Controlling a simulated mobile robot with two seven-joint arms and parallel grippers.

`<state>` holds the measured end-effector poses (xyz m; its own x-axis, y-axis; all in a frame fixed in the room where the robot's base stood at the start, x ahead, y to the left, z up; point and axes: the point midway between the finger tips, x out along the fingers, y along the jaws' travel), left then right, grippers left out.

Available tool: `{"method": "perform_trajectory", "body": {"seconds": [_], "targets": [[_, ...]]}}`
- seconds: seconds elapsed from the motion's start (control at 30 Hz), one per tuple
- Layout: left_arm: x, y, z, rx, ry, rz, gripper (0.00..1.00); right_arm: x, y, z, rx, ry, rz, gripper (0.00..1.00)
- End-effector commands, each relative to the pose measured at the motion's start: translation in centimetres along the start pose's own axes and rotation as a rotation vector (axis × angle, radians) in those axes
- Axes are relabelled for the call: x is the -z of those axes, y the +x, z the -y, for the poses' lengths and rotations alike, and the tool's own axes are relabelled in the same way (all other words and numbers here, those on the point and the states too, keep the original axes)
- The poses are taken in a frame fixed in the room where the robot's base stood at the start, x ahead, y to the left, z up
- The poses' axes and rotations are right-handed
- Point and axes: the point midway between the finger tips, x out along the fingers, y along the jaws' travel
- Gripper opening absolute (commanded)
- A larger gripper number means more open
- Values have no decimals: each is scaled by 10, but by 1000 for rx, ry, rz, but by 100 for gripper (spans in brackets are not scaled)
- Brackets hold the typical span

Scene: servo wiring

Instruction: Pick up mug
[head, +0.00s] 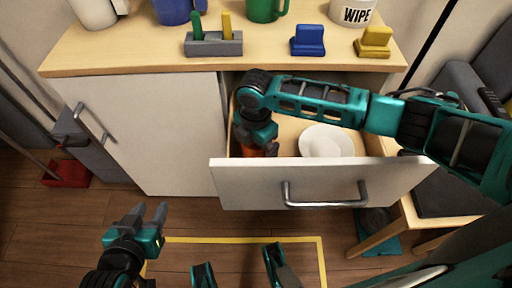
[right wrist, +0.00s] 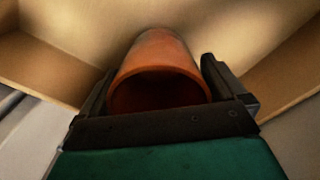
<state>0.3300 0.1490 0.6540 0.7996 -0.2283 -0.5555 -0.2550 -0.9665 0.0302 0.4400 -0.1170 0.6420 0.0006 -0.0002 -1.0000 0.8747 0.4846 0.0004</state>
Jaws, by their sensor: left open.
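An orange mug (right wrist: 160,72) lies in the open drawer with its dark mouth facing my right wrist camera. In the head view only a little orange of it (head: 249,152) shows under my right arm. My right gripper (right wrist: 160,100) reaches down into the drawer with one finger on each side of the mug; I cannot tell whether the fingers press on it. A blue mug (head: 173,11) and a green mug (head: 264,9) stand on the cabinet top. My left gripper (head: 148,216) is open and empty, low over the floor left of the drawer.
The drawer (head: 240,178) is pulled out and also holds a white bowl-like item (head: 326,142). The cabinet top (head: 130,55) carries a grey holder (head: 213,46), blue (head: 308,42) and yellow (head: 374,44) blocks and a white WIPE container (head: 352,12). A chair stands at right.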

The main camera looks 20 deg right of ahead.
Motion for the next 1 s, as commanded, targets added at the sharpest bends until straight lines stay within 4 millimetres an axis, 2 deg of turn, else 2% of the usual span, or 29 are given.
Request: {"method": "perform_trajectory", "body": {"seconds": [0.07,0.5,0.77,0.87,1.0], "targets": [[0,0,0,0,0,0,43,0,0,0,0,0,0,89],[0,0,0,0,0,-1,43,0,-1,0,0,0,0,47],[2,-1,0,0,0,-1,43,0,-3,-1,-2,0,0,47],[5,-3,0,0,0,-1,43,0,-13,-1,-3,0,1,47],[13,-9,-1,0,0,-1,43,-1,-41,-2,-5,-2,1,47]]}}
